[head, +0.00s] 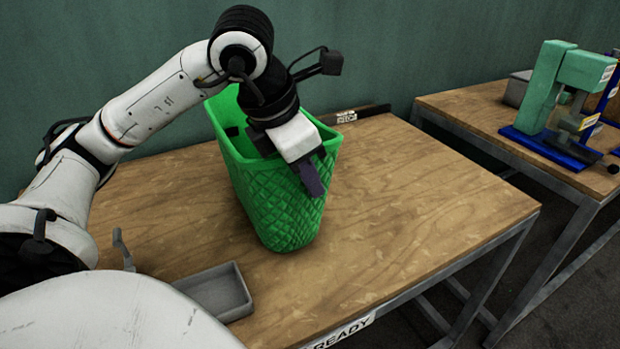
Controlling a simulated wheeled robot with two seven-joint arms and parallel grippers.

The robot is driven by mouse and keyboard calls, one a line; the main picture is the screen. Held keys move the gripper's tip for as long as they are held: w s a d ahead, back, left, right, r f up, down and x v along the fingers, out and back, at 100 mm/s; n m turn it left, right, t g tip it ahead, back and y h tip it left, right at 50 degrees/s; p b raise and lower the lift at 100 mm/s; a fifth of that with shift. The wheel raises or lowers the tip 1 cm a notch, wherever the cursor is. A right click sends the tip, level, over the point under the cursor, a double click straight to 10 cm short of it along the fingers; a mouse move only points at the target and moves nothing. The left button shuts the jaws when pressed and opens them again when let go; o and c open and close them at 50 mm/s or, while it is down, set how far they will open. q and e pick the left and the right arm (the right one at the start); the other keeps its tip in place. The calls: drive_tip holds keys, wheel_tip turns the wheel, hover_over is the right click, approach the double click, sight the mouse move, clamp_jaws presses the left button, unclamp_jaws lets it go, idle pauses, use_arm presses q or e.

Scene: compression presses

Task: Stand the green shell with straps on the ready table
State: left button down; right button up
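The green shell (275,205) is a tall, basket-like form with a ribbed lattice wall and an open top. It stands upright on the wooden ready table (420,200), near its middle. A small dark patch shows at its rim on the left; I cannot make out straps clearly. My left gripper (311,179) points down at the shell's right front rim, its dark fingers overlapping the upper wall. Whether the fingers are closed on the rim is hidden by the gripper and the viewing angle. My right gripper is out of view.
A shallow grey tray (217,291) lies at the table's front left. A READY label (345,331) is on the front edge. The table's right side is clear. A second table at right holds a green press (548,85) on a blue base. A green wall stands behind.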

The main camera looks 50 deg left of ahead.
sight(269, 166)
use_arm(q)
drive_tip(key=c, duration=2.4)
unclamp_jaws()
drive_tip(key=shift+f, duration=0.15)
drive_tip(key=o, duration=0.4)
drive_tip(key=shift+r, duration=0.4)
drive_tip(key=p+v, duration=0.3)
drive_tip(key=v, duration=0.8)
drive_tip(key=shift+s+r, duration=0.25)
